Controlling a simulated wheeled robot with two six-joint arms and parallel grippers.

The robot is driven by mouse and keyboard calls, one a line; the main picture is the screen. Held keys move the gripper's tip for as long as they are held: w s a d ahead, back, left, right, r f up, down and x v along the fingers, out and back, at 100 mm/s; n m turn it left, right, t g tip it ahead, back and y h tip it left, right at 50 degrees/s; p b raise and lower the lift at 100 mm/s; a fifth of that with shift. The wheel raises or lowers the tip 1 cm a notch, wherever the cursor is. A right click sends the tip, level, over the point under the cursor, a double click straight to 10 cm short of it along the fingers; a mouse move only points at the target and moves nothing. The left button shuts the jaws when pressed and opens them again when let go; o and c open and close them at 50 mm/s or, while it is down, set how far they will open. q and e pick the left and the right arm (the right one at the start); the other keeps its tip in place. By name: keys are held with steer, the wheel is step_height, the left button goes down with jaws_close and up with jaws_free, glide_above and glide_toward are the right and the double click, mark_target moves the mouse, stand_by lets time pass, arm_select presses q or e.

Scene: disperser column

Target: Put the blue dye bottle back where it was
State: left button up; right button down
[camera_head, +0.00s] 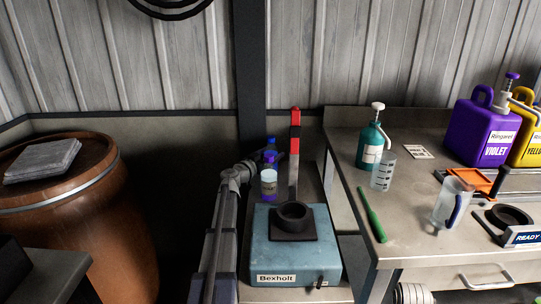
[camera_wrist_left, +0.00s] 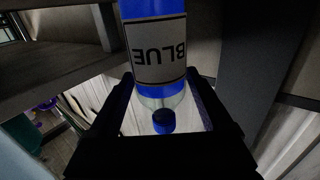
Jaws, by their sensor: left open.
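The blue dye bottle (camera_head: 268,183) is upright behind the teal Bexholt machine (camera_head: 270,261) in the head view, its blue cap at the top. It also shows in the left wrist view (camera_wrist_left: 155,52), with the label BLUE upside down in the picture. My left gripper (camera_head: 270,158) is at the upper part of the bottle. In the wrist view its two dark fingers (camera_wrist_left: 166,88) are open, one on each side of the bottle's neck end. Whether a finger touches the bottle cannot be told. The bottle's base is hidden behind the machine. My right gripper is out of view.
A red-topped post (camera_head: 295,132) stands close right of the bottle. A green pump bottle (camera_head: 371,146), a clear beaker (camera_head: 382,172) and a violet jug (camera_head: 483,130) stand on the right bench. A wooden barrel (camera_head: 60,225) is at the left.

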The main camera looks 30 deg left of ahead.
arm_select(q)
steer(key=s, duration=0.8)
steer(key=s+a, duration=0.1)
steer(key=s, duration=0.3)
steer(key=shift+r, duration=0.1)
